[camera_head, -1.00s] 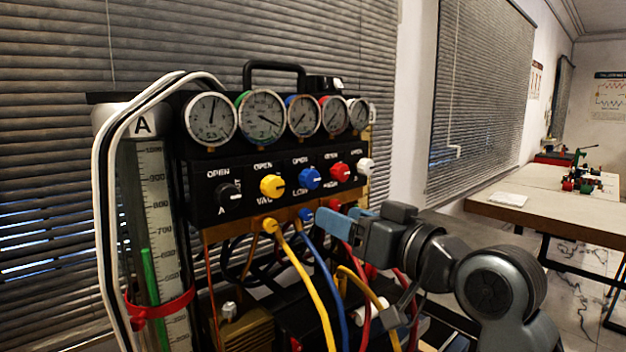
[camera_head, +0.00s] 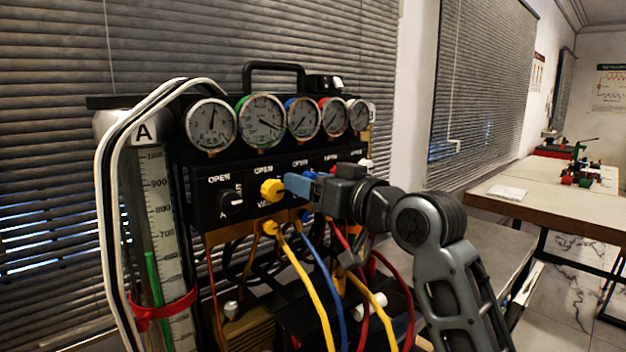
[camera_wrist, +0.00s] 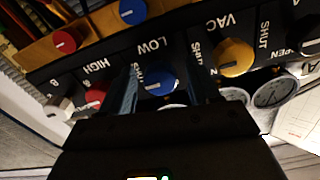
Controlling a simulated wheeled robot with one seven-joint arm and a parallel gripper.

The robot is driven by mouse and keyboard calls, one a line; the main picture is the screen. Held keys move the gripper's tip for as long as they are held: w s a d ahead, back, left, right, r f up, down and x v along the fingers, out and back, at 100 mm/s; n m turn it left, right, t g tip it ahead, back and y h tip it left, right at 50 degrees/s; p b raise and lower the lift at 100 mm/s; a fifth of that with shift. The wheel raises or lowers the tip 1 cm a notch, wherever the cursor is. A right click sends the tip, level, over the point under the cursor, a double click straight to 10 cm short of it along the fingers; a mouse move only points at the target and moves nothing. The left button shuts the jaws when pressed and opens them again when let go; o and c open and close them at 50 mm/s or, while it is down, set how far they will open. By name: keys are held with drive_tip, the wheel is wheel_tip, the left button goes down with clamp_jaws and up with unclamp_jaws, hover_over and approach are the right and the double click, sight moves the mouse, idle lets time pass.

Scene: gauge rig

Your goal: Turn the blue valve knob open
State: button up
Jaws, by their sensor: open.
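The blue valve knob (camera_wrist: 160,80) is on the black panel under the LOW label in the wrist view. Its white line points left in that view, towards a SHUT label. My gripper (camera_wrist: 165,85) is open, with one finger on each side of the knob. I cannot tell whether either finger touches it. In the head view, my gripper (camera_head: 296,184) is at the panel front, just right of the yellow knob (camera_head: 271,188), and its blue fingers and body hide the blue knob.
The yellow VAC knob (camera_wrist: 234,57) and red HIGH knob (camera_wrist: 93,98) flank the blue one. Gauges (camera_head: 262,120) sit above the panel. Yellow, blue and red hoses (camera_head: 325,265) hang below it. A glass cylinder (camera_head: 160,225) stands left. A table (camera_head: 545,195) is far right.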

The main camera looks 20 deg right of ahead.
drive_tip(key=shift+c, duration=0.2)
drive_tip(key=c, duration=1)
drive_tip(key=shift+f+n+b, duration=0.1)
drive_tip(key=shift+n+b, duration=0.2)
drive_tip(key=shift+b, duration=0.15)
drive_tip(key=n+b, duration=0.3)
drive_tip(key=shift+f, duration=0.1)
drive_tip(key=n+b, duration=0.4)
drive_tip(key=n, duration=0.1)
drive_tip(key=n+b, duration=0.4)
drive_tip(key=shift+n, duration=0.4)
drive_tip(key=shift+n+b, duration=1.45)
drive_tip(key=shift+n, duration=0.85)
drive_tip(key=shift+a, duration=0.1)
